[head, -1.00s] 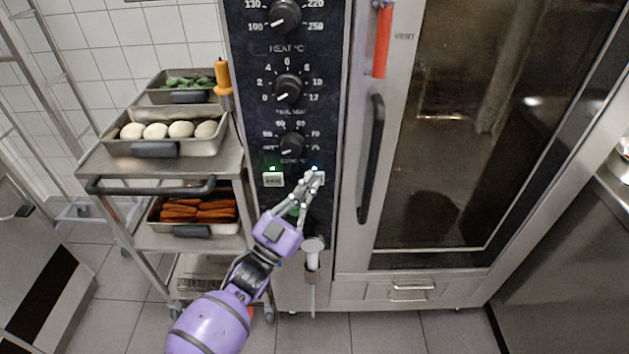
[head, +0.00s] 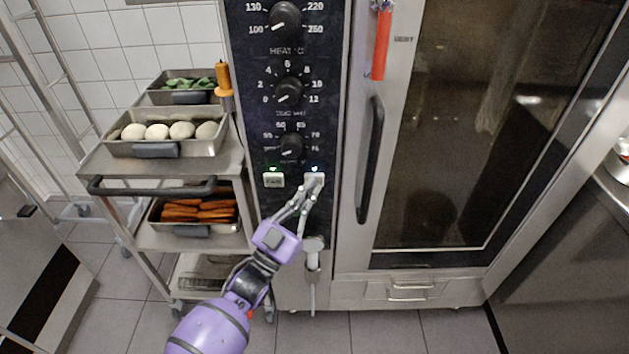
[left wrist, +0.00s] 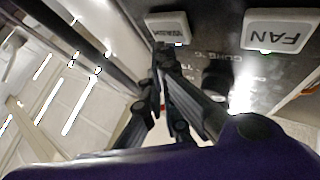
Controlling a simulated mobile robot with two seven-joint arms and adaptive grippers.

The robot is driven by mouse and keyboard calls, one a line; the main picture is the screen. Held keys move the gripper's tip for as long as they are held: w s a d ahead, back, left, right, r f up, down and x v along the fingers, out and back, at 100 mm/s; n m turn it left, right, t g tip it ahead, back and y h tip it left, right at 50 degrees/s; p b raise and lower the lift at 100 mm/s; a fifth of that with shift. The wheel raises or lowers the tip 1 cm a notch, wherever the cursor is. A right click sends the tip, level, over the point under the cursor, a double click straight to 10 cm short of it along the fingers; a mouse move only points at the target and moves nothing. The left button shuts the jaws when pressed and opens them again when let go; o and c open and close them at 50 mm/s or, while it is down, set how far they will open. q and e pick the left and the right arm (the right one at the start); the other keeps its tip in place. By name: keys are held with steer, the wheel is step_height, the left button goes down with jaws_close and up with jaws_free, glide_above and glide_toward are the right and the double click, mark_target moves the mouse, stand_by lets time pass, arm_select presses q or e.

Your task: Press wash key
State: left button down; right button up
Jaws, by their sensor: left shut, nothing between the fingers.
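Two pale square keys sit low on the dark control panel. The right one (head: 314,180), under a small blue light, appears to be the wash key; its label is too small to read. The left one (head: 273,180), under a green light, is the fan key; FAN reads upside down on it in the left wrist view (left wrist: 277,31). My left gripper (head: 308,194) is shut and empty, its fingertips at the lower edge of the right key. In the left wrist view the fingertips (left wrist: 165,52) are just beside that key (left wrist: 168,27); contact cannot be told. My right gripper is not in view.
Black dials (head: 289,93) stand above the keys. The oven door handle (head: 371,160) is right of the panel. A white hand shower (head: 313,245) hangs below the keys. A steel trolley (head: 150,185) with food trays stands at left.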

arm_select(q)
steer(key=s+p, duration=0.1)
steer(key=s, duration=0.4)
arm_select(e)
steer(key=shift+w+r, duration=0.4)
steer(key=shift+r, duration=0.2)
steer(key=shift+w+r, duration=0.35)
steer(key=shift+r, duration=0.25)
